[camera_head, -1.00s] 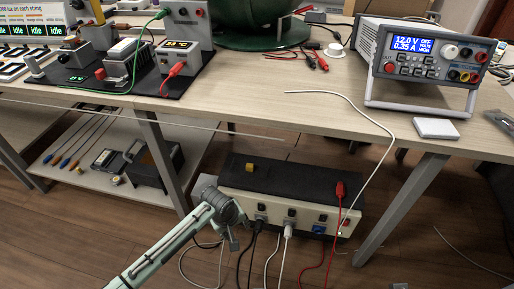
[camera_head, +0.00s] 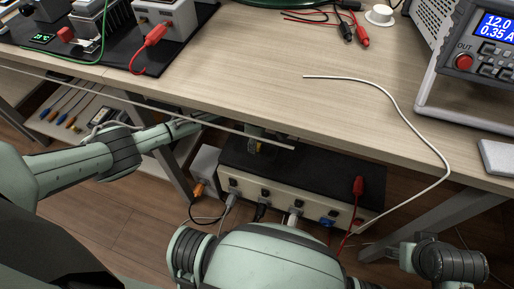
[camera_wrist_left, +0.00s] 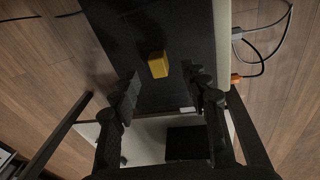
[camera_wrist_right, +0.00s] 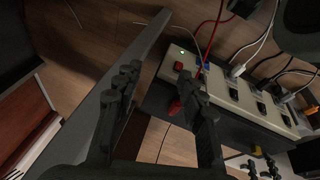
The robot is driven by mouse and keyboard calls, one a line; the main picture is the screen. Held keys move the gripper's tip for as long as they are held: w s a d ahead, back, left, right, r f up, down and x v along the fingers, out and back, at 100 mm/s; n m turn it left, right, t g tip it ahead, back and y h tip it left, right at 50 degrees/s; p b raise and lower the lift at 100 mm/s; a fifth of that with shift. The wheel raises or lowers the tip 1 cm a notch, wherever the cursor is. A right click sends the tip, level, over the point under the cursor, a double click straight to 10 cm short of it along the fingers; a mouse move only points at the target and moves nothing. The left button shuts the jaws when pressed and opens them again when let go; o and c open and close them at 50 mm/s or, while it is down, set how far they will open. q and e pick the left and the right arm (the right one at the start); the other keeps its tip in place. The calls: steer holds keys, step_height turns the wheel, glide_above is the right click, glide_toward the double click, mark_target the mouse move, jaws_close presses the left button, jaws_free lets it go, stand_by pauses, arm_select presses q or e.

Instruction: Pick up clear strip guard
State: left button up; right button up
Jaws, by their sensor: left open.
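A long, thin, pale strip (camera_head: 230,130), which looks like the clear strip guard, runs along the table's front edge and ends above the black-topped power box. My left gripper (camera_head: 254,138) is low under the table edge, near the strip's right end, partly hidden. In the left wrist view, its fingers (camera_wrist_left: 165,88) are open above the box top, with a yellow block (camera_wrist_left: 158,65) beyond them. A small pale piece (camera_wrist_left: 187,109) shows between the fingers; I cannot tell if it is the strip. My right gripper (camera_wrist_right: 158,88) is open and appears empty, near a red plug.
The power box (camera_head: 300,165) stands on the floor with several plugs and cables. A white wire (camera_head: 400,100) hangs over the table edge. A power supply (camera_head: 480,60) stands at the right on the table. A lower shelf (camera_head: 55,95) holds tools at the left.

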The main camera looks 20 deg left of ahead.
arm_select(q)
steer(key=shift+w+a+f+b, duration=0.1)
steer(key=shift+w+f+b, duration=0.05)
steer(key=shift+f, duration=0.6)
steer(key=shift+w+f+b, duration=0.1)
steer(key=shift+f+b, duration=0.05)
steer(key=shift+f, duration=0.6)
arm_select(e)
steer(key=shift+v, duration=1)
arm_select(q)
steer(key=shift+c, duration=0.5)
arm_select(e)
steer(key=shift+d, duration=0.2)
arm_select(q)
jaws_close()
